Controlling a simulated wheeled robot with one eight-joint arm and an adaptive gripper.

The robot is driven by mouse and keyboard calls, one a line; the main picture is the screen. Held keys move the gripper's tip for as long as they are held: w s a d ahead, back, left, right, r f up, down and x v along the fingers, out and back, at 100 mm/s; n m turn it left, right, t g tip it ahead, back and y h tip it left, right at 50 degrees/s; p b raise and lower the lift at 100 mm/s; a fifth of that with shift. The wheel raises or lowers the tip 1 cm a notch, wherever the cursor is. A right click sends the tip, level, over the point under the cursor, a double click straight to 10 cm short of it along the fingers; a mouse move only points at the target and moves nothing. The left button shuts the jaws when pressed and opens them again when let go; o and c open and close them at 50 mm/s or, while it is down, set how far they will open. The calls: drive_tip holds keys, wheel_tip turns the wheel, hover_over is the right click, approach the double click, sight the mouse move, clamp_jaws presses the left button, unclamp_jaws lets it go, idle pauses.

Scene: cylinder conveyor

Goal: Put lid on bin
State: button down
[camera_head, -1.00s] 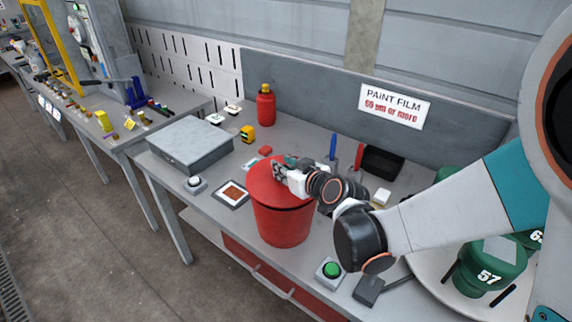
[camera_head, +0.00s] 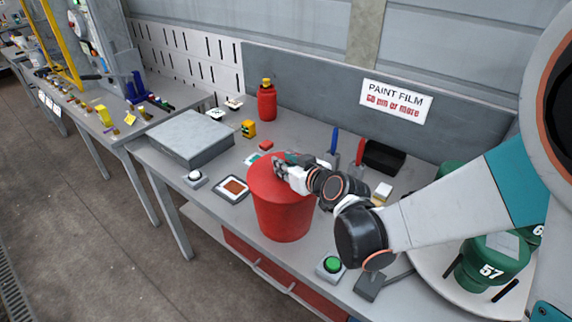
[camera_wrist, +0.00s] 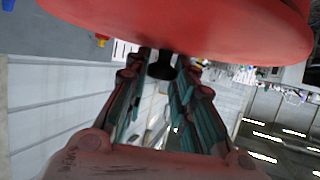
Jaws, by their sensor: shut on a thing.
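The red bin (camera_head: 283,221) stands upright on the grey workbench in the head view. The red lid (camera_head: 262,180) lies over the bin's mouth; from this angle it looks roughly level, and I cannot tell whether it is fully seated. My gripper (camera_head: 284,168) is at the top of the lid, coming in from the right. In the wrist view the underside or face of the lid (camera_wrist: 190,25) fills the top, and its black knob (camera_wrist: 161,66) sits between the fingers of my gripper (camera_wrist: 160,75). The fingers are shut on the knob. The bin's inside is hidden.
A grey case (camera_head: 185,138), a red bottle (camera_head: 266,102) and a framed card (camera_head: 233,188) are left of and behind the bin. A green button (camera_head: 331,266) is in front right. Green canisters (camera_head: 490,265) stand on a round plate at right. A black tray (camera_head: 384,157) is behind.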

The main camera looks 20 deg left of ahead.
drive_tip(key=shift+f, duration=0.3)
drive_tip(key=c, duration=1.3)
unclamp_jaws()
